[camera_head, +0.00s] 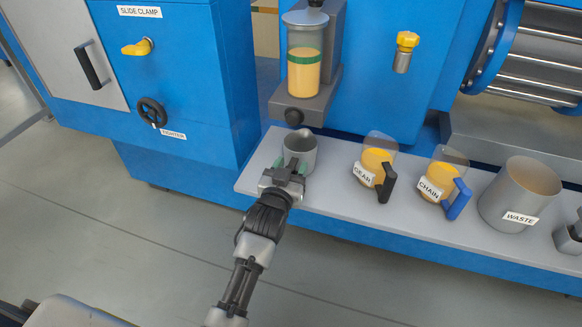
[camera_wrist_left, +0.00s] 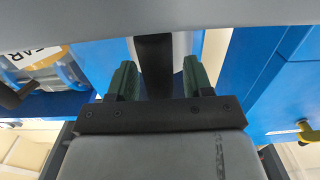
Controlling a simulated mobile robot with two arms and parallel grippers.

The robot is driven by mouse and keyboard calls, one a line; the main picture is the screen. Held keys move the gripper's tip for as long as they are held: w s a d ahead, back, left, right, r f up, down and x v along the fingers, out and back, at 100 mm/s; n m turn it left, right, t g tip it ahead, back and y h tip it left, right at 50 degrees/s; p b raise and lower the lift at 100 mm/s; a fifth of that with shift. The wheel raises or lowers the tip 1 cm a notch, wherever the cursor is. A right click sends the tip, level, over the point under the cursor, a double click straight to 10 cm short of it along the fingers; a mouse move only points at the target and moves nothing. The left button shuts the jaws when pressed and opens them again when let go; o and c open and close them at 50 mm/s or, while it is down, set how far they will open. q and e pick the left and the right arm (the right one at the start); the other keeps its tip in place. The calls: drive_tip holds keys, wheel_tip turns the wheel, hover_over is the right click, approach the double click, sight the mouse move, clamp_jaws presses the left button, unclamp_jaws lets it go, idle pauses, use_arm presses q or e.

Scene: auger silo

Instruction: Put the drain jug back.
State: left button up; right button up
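The drain jug appears to be the plain grey jug (camera_head: 301,148) on the grey shelf, below the sight glass and its dark knob. Its dark handle (camera_wrist_left: 155,65) shows in the left wrist view. My left gripper (camera_head: 291,168) is at the jug's near side. Its two green-padded fingers (camera_wrist_left: 160,82) stand on either side of the handle, with a narrow gap at the right finger, so it looks open around the handle. The gripper hides the jug's handle in the head view.
On the shelf (camera_head: 330,195), right of the jug, stand the GEAR jug (camera_head: 376,163), the CHAIN jug (camera_head: 437,181) and the grey WASTE bin (camera_head: 522,190). The sight glass (camera_head: 304,70) holds yellow liquid above. A slide clamp lever (camera_head: 138,47) and tighten handwheel (camera_head: 152,112) are left.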

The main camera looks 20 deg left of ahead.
use_arm(q)
drive_tip(key=shift+r, duration=0.15)
drive_tip(key=shift+s, duration=0.3)
drive_tip(key=s+p, duration=0.2)
drive_tip(key=s, duration=0.9)
drive_tip(key=s+a+f+g, duration=0.2)
drive_tip(key=s+f+g, duration=0.5)
drive_tip(key=s+f, duration=0.1)
drive_tip(key=s+a+f+m+g, duration=0.1)
drive_tip(key=s+a+f+g, duration=0.2)
drive_tip(key=s+f+g, duration=0.4)
drive_tip(key=s, duration=0.4)
drive_tip(key=shift+s+f+m+g, duration=0.3)
drive_tip(key=shift+f+g, duration=0.05)
drive_tip(key=shift+g, duration=0.05)
use_arm(e)
drive_tip(key=x, duration=0.6)
drive_tip(key=shift+f, duration=0.3)
drive_tip(key=shift+a, duration=0.1)
